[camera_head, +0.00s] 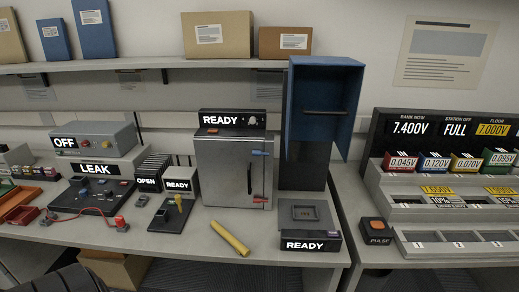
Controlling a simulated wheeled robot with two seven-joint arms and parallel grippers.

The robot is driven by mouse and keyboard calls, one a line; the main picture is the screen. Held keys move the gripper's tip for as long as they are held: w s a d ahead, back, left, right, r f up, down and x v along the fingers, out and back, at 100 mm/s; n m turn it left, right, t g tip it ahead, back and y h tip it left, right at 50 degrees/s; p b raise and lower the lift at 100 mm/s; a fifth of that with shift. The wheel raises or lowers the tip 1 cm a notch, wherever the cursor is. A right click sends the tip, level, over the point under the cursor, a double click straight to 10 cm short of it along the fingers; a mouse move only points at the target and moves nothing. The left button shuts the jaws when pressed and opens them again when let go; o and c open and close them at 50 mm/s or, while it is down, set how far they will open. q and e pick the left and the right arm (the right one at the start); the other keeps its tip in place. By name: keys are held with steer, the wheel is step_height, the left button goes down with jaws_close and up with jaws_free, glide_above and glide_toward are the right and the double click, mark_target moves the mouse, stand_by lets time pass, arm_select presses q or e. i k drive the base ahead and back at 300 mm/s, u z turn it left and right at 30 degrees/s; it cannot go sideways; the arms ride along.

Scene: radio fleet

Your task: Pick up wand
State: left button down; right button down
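A yellow stick-like object (230,238), the only loose wand-shaped thing I make out, lies at a slant on the grey bench (178,243). It lies near the front edge, in front of the grey cabinet marked READY (222,170). Nothing touches it from above and its whole length shows. Neither of my grippers is in view. A dark ribbed shape shows at the bottom left corner, and I cannot tell what it is.
A low READY unit (311,243) stands right of the yellow stick; a black stand (170,216) is left. A red cable (82,212) lies farther left. A tall blue hood (322,100) rises behind. A battery rack (440,190) fills the right bench.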

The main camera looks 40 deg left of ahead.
mark_target(241, 249)
steer(key=u, duration=1.45)
